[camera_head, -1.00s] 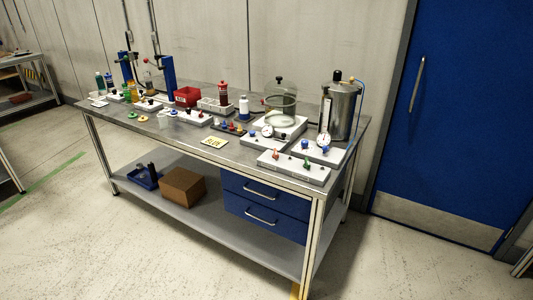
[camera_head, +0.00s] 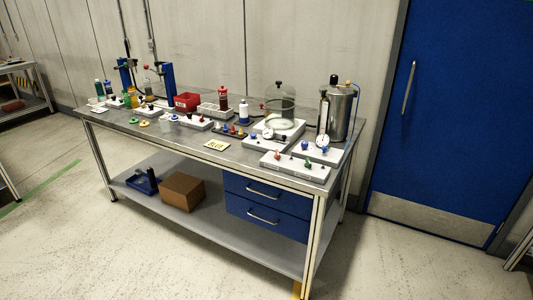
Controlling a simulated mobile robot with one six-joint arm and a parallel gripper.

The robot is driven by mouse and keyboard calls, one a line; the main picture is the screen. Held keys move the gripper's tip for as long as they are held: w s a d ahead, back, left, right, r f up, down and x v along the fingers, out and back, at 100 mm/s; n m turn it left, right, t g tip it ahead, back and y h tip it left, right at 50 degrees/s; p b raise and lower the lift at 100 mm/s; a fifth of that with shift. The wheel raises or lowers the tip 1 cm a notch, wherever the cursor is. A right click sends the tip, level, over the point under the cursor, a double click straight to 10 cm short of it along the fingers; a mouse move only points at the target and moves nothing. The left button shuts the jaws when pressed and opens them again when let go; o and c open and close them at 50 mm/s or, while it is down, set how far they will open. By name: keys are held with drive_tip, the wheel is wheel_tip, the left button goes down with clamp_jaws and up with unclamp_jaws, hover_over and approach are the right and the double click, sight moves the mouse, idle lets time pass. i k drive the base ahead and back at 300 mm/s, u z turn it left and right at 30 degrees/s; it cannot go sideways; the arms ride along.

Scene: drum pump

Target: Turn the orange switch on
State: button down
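A long white switch box (camera_head: 294,168) lies at the front right of the metal workbench (camera_head: 185,142). It carries a small red-orange lever (camera_head: 277,156) on its left part and a green lever (camera_head: 308,162) on its right part. The red-orange lever is the closest match I see to an orange switch, but its exact colour and its on or off position are too small to tell. Other small knobs stand on white boxes farther left. My gripper is not in view.
Behind the switch box stand a steel tank (camera_head: 342,108), a gauge (camera_head: 323,141) and a glass dome (camera_head: 283,98). A yellow card (camera_head: 216,145) lies near the front edge. Blue drawers (camera_head: 265,205) hang below. The floor in front is clear; a blue door (camera_head: 450,100) is at right.

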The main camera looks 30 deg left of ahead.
sight(278, 155)
drive_tip(key=z, duration=0.65)
drive_tip(key=k, duration=0.15)
drive_tip(key=u, duration=2.4)
drive_tip(key=i, duration=1)
drive_tip(key=u, duration=0.25)
